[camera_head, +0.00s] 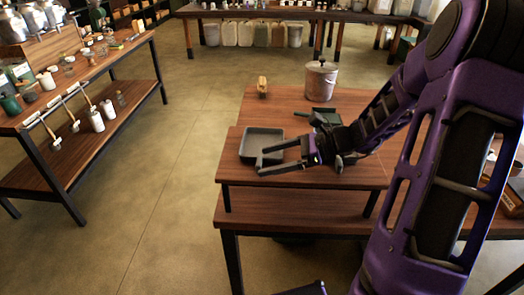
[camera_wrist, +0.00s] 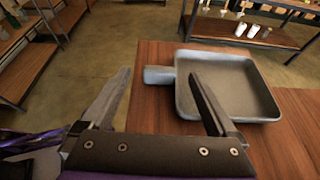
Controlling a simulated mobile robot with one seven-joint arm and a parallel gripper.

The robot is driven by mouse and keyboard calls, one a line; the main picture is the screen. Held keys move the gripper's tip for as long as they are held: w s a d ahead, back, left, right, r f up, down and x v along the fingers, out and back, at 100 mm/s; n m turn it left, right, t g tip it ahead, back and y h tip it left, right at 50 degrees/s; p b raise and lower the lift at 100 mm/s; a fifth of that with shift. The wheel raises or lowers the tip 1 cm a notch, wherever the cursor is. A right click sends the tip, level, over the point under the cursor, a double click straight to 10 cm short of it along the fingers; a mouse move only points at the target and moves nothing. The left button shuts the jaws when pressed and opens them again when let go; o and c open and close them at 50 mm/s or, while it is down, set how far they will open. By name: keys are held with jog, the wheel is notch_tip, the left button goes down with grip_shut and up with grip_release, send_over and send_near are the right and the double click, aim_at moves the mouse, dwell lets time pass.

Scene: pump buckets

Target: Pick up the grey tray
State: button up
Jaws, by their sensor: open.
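The grey tray (camera_head: 260,140) is a shallow square pan with raised walls and a short handle. It lies flat near the left edge of the small raised wooden shelf. In the wrist view the tray (camera_wrist: 228,82) is at the right, and its stub handle (camera_wrist: 158,75) points left. My gripper (camera_head: 262,161) is open and empty at the tray's near side, with fingers pointing left. In the wrist view the handle appears between the fingertips, just beyond them. I cannot tell whether either finger touches it.
A dark green pan-like object (camera_head: 318,117) lies just behind my gripper. A lidded grey bucket (camera_head: 321,82) and a small yellowish item (camera_head: 262,86) stand farther back on the wooden table (camera_head: 285,103). A cluttered workbench (camera_head: 100,75) is at the left, with open floor between.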

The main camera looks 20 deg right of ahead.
jog(key=shift+x, duration=0.9)
jog(key=shift+c, duration=0.3)
jog(key=shift+d, duration=0.1)
grip_shut()
